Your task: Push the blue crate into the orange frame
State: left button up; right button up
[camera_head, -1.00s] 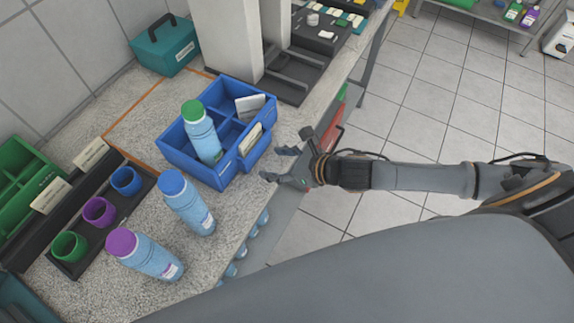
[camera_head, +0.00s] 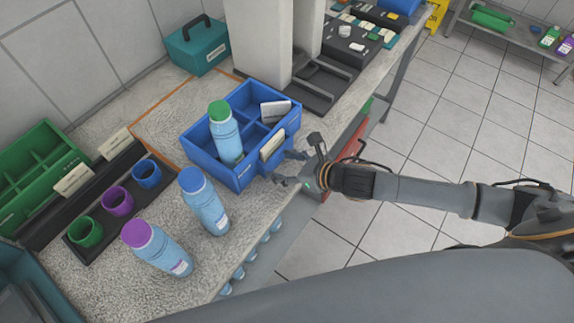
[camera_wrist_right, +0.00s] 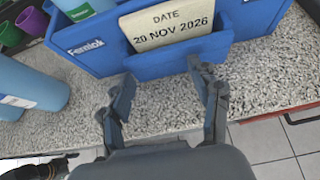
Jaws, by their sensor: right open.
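The blue crate (camera_head: 213,167) stands on the speckled counter. It holds a green-capped bottle (camera_head: 226,135) and pale cards, with a dated card (camera_wrist_right: 172,28) in its front pocket. The orange frame (camera_head: 157,99) is a thin outline on the counter, left of and behind the crate. The crate hides the frame's near right part, so I cannot tell how much lies inside. My right gripper (camera_head: 289,167) is open and empty at the crate's right front side. In the wrist view its fingers (camera_wrist_right: 160,72) point at the crate's pocket; contact is unclear. My left gripper is not in view.
A blue-capped bottle (camera_head: 205,203) and a purple-capped bottle (camera_head: 158,250) stand in front of the crate. A dark rack with coloured cups (camera_head: 118,202) is at left. A white column (camera_head: 262,45) and teal box (camera_head: 200,48) stand behind. The frame's left part is bare.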

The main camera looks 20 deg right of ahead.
aim_at(269, 153)
jog(key=shift+w+a, duration=0.25)
jog(key=shift+w, duration=0.05)
jog(key=shift+w+a, duration=0.1)
jog(key=shift+w+a+r+p, duration=0.1)
jog(key=shift+w+a+p, duration=0.2)
jog(key=shift+w+a, duration=0.4)
jog(key=shift+w+a+p, duration=0.25)
jog(key=shift+w+a, duration=0.25)
jog(key=shift+w, duration=0.35)
jog(key=shift+w+a, duration=0.6)
jog(key=shift+w, duration=0.25)
jog(key=shift+w+a+p, duration=0.3)
jog(key=shift+w+a, duration=0.9)
jog(key=shift+w, duration=0.3)
jog(key=shift+w+a, duration=0.65)
jog(key=shift+w, duration=0.2)
jog(key=shift+a, duration=0.1)
